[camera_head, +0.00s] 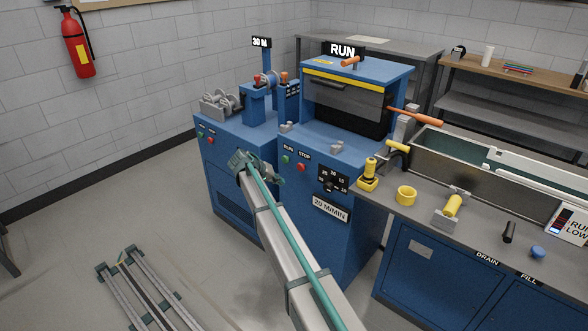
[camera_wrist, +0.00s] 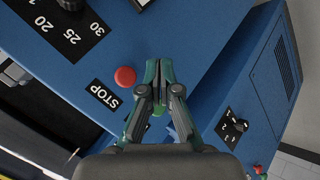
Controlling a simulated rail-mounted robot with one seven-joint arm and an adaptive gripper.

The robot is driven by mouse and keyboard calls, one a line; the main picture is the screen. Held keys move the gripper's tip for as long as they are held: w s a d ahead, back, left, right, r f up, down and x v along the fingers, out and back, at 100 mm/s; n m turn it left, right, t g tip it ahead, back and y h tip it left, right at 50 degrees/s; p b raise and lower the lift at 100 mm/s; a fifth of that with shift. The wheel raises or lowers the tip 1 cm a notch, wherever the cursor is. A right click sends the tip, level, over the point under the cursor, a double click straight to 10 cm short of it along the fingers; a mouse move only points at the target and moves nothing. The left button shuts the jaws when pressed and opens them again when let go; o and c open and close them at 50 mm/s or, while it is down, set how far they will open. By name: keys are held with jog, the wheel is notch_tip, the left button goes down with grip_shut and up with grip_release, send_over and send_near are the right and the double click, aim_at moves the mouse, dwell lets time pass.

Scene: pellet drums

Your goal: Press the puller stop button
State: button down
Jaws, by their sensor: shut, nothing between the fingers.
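The red stop button (camera_head: 301,167) is on the front of the blue puller cabinet (camera_head: 345,225), under a STOP label. The green run button (camera_head: 285,159) is to its left. In the wrist view the red button (camera_wrist: 125,77) is round and unobstructed, beside its black STOP label (camera_wrist: 105,95). My gripper (camera_head: 241,160) is left of both buttons in the head view. In the wrist view my shut, empty gripper (camera_wrist: 160,68) has its tips just right of the red button, apart from it in the picture. A green patch, likely the run button, is mostly hidden behind the fingers.
A dial with a numbered plate (camera_head: 332,180) and a 20 M/MIN sign (camera_head: 331,208) are on the same front. The left cabinet (camera_head: 235,170) has its own green and red buttons. A bench (camera_head: 470,245) with yellow items stands to the right.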

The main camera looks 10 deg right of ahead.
aim_at(300, 170)
jog(key=shift+d, duration=0.15)
jog(key=w+d, duration=0.5)
jog(key=d, duration=0.1)
jog(key=shift+w+d, duration=0.25)
jog(key=shift+d, duration=0.1)
dwell(0.3)
dwell(1.3)
jog(key=shift+w+d, duration=0.3)
jog(key=shift+w+d, duration=0.45)
jog(key=shift+d, duration=0.15)
dwell(1.2)
dwell(0.4)
jog(key=shift+s+a, duration=0.75)
jog(key=shift+a, duration=0.15)
jog(key=shift+a, duration=0.1)
jog(key=shift+s+a+b, duration=0.4)
jog(key=shift+s+a, duration=1.15)
jog(key=shift+a, duration=0.3)
